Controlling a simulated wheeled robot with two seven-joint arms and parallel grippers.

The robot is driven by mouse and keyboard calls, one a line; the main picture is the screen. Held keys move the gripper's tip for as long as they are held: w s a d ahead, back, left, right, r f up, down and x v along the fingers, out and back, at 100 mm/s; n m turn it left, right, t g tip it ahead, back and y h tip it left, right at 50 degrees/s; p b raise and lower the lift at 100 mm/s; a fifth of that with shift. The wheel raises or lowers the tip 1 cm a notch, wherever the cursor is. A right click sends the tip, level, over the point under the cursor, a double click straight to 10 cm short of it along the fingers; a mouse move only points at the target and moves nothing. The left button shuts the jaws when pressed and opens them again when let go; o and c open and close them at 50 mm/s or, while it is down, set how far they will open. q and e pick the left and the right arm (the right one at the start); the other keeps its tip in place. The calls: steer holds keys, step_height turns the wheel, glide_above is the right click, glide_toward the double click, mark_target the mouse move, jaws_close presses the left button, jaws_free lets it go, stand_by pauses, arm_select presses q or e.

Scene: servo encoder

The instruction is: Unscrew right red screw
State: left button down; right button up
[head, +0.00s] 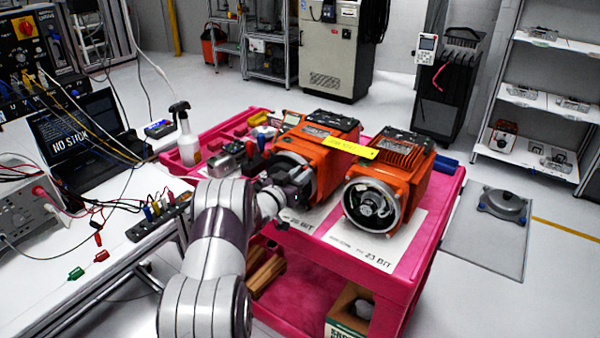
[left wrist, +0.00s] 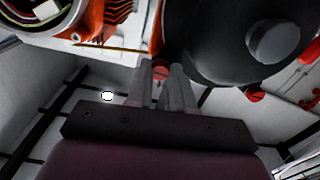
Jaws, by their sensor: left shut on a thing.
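Two orange servo motors stand on the pink cart, a left one (head: 322,150) and a right one (head: 385,180). My left gripper (left wrist: 162,72) reaches the front of the left motor in the head view and hides much of it. In the left wrist view its fingers are shut on a red screw (left wrist: 160,69) at the edge of a large black round housing (left wrist: 225,35). Another red screw (left wrist: 254,94) shows to the right, lower on the housing's edge. The screws cannot be made out in the head view. My right gripper is not in view.
The pink cart (head: 425,255) also holds a spray bottle (head: 187,135) and small tools at its left back. A white bench with a laptop (head: 80,130) and cables stands left.

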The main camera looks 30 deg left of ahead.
arm_select(q)
steer(key=n+p, duration=0.1)
steer(key=n, duration=0.3)
steer(key=n+p, duration=0.2)
steer(key=n, duration=0.2)
steer(key=n+p, duration=0.1)
steer(key=n, duration=0.3)
steer(key=shift+r+n, duration=0.3)
steer(key=shift+r, duration=0.1)
steer(key=n+p, duration=0.2)
steer(key=n, duration=0.4)
steer(key=n+p, duration=0.2)
steer(key=n, duration=0.4)
steer(key=shift+r+n, duration=0.15)
steer(key=shift+n, duration=0.25)
steer(key=shift+w+n+p, duration=0.1)
steer(key=shift+n+p, duration=2.5)
steer(key=shift+p, duration=1.3)
